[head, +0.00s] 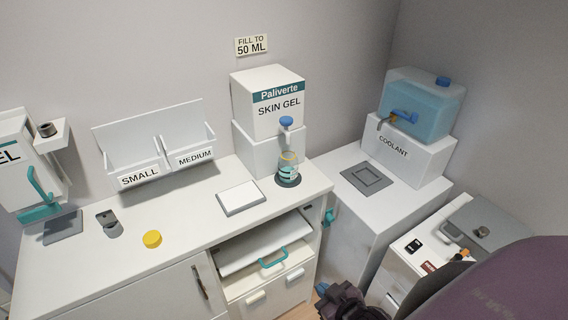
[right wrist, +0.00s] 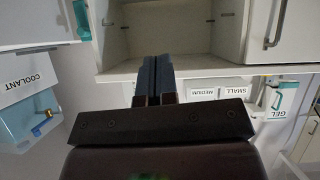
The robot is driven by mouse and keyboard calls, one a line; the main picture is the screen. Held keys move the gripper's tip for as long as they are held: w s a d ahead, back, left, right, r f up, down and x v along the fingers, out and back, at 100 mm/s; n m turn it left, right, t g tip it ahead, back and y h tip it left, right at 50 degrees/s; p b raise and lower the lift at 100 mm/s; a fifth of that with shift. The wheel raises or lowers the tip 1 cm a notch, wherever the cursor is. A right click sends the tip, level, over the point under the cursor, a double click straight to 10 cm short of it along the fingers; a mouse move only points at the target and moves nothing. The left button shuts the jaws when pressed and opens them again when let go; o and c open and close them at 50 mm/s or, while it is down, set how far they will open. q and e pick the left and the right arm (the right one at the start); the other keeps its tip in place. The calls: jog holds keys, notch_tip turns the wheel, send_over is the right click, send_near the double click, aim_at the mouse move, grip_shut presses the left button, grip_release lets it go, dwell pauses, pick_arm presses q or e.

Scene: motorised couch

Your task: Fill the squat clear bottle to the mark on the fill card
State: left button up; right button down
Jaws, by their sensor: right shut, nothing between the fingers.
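A squat clear bottle (head: 289,165) stands upright on a dark round pad (head: 291,182) beneath the blue tap (head: 286,122) of the Paliverte skin gel box (head: 268,102). A teal band shows on it; the level inside is too small to read. The fill card (head: 251,45) on the wall reads "FILL TO 50 ML". My right gripper (head: 342,301) is low at the bottom edge, in front of the counter and well away from the bottle. In the right wrist view its fingers (right wrist: 155,78) are together and empty. My left gripper is not in view.
A yellow cap (head: 152,239) and a white flat pad (head: 241,198) lie on the counter. SMALL and MEDIUM bins (head: 156,150) stand behind. A drawer with a teal handle (head: 273,258) sits below. The coolant tank (head: 424,101) and a low cabinet (head: 420,242) are at right.

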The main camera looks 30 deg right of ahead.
jog(key=w+a+r+n+t+y+b, duration=0.1)
jog(key=w+a+r+n+t+y, duration=0.25)
jog(key=w+r, duration=0.85)
jog(key=w+a+r+n+t+y, duration=0.2)
jog(key=w+a+r+n, duration=0.25)
jog(key=w+r, duration=0.7)
jog(key=w+a+r+n+g+y, duration=0.3)
jog(key=w+r+n+y, duration=0.1)
jog(key=r+n, duration=0.5)
jog(key=w+a+r+n+g+y+b, duration=0.1)
jog(key=w+a+r+n+g+y, duration=0.25)
jog(key=r+n, duration=0.5)
jog(key=w+a+r+n+g+y, duration=0.25)
jog(key=w+r+n+y, duration=0.2)
jog(key=r+n, duration=0.45)
jog(key=w+d+r+n+g+h, duration=0.1)
jog(key=d+r+n+g+h, duration=0.2)
jog(key=d+h, duration=0.45)
jog(key=s+d+f+m+g+h, duration=0.1)
jog(key=d+f+h, duration=0.3)
jog(key=d, duration=0.5)
jog(key=s+d+f+m+g+h, duration=0.1)
jog(key=s+d+f+g+h, duration=0.2)
jog(key=d, duration=0.7)
jog(key=f+g+h, duration=0.1)
jog(key=f+h, duration=0.1)
jog(key=shift+d+h+b, duration=0.3)
jog(key=shift+h, duration=0.1)
